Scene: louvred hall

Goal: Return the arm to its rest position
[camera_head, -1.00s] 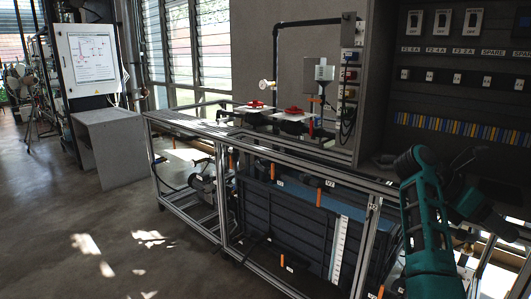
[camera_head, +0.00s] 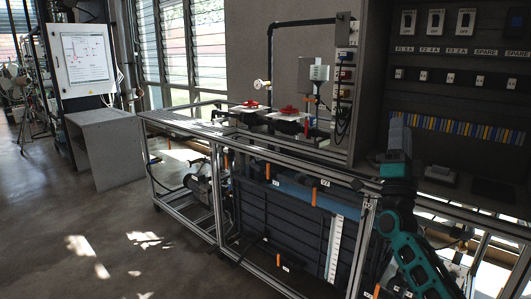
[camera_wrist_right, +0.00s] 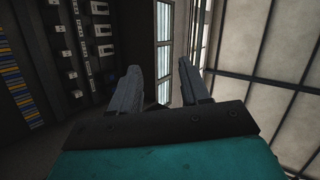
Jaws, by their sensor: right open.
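My right arm is teal and dark and comes in at the lower right of the head view. Its gripper (camera_head: 398,124) points upward in front of the panel's left edge. In the right wrist view the two grey fingers (camera_wrist_right: 159,68) stand apart with nothing between them; windows and a pale ceiling show beyond. My left gripper is not in view.
A metal-framed bench (camera_head: 283,154) carries red-handled valves (camera_head: 289,110). Behind my right arm stands a dark electrical panel (camera_head: 455,95) with switches. A grey box stand (camera_head: 105,150) is at left. The concrete floor (camera_head: 90,230) at lower left is clear.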

